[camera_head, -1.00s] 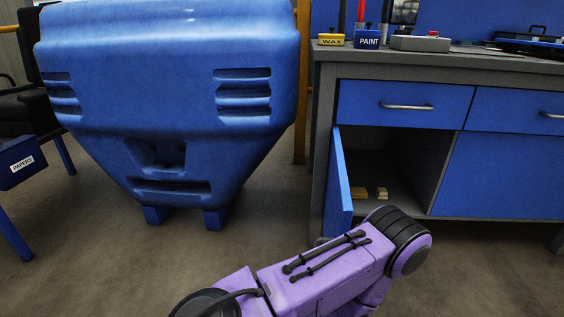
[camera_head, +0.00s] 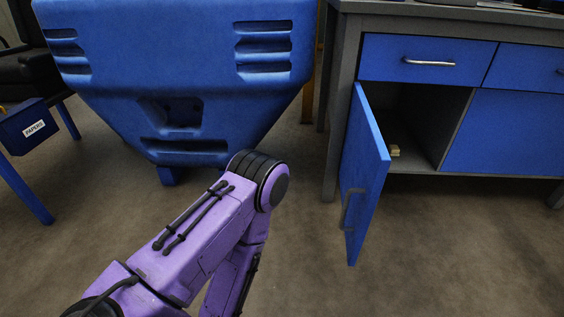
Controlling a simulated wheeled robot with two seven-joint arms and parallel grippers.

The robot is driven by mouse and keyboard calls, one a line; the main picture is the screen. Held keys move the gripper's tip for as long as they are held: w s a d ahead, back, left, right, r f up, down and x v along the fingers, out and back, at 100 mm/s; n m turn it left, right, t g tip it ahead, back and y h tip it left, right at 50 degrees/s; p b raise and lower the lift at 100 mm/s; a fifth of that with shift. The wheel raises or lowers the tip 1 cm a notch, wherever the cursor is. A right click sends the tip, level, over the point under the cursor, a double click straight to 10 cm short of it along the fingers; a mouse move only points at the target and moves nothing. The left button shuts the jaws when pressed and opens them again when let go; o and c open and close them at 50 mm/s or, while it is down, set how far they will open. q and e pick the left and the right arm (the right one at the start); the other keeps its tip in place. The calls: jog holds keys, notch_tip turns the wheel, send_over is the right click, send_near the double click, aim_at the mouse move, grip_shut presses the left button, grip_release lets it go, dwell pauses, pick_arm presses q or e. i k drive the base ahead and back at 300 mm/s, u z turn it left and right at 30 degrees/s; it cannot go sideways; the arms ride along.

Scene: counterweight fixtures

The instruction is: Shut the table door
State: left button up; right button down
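The blue table door (camera_head: 364,172) stands open on the cabinet's left side, swung out toward me, with a grey handle (camera_head: 350,208) on its outer face. Behind it the dark compartment of the table (camera_head: 449,118) shows, with a small yellowish block (camera_head: 394,150) inside. A purple arm of mine bends in from the lower left, its black elbow joint left of the door and apart from it in the picture. Neither of my grippers is in view.
A big blue machine body (camera_head: 190,100) stands left of the table. A blue box labelled PAPERS (camera_head: 30,127) is at the far left. Closed blue drawers (camera_head: 400,58) sit above the compartment. The floor in front of the door is clear.

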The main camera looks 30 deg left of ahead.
aim_at(365, 160)
jog(key=u, duration=0.5)
jog(key=i, duration=1)
